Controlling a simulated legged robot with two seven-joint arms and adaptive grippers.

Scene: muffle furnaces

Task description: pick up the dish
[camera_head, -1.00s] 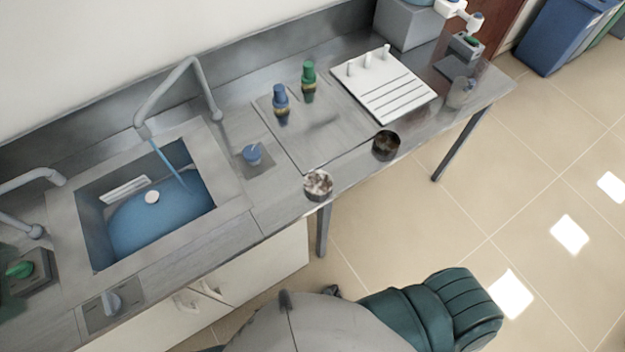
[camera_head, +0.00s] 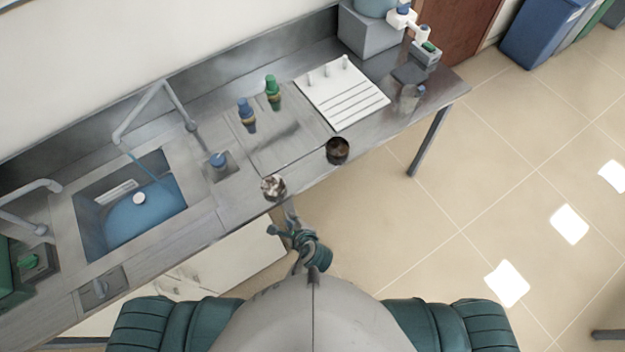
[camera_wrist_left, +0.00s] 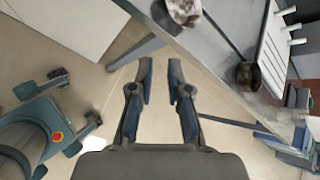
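Two small round dishes stand near the front edge of the metal counter. One has a mottled white and brown look (camera_head: 273,187); the other, a dark brown dish (camera_head: 337,150), is further right. Which one is meant, I cannot tell. In the left wrist view the pale dish (camera_wrist_left: 184,10) is cut by the top edge and the dark dish (camera_wrist_left: 248,76) is at the right. My left gripper (camera_head: 283,222) is just off the counter's front edge, close to the pale dish and apart from it. Its fingers (camera_wrist_left: 160,68) are open and empty. My right gripper is not in view.
A sink (camera_head: 135,205) with blue water is at the left. A blue-capped fitting (camera_head: 247,115) and a green-capped one (camera_head: 272,92) stand behind the dishes. A white rack (camera_head: 342,95) and a grey box (camera_head: 370,35) are further right. The floor before the counter is clear.

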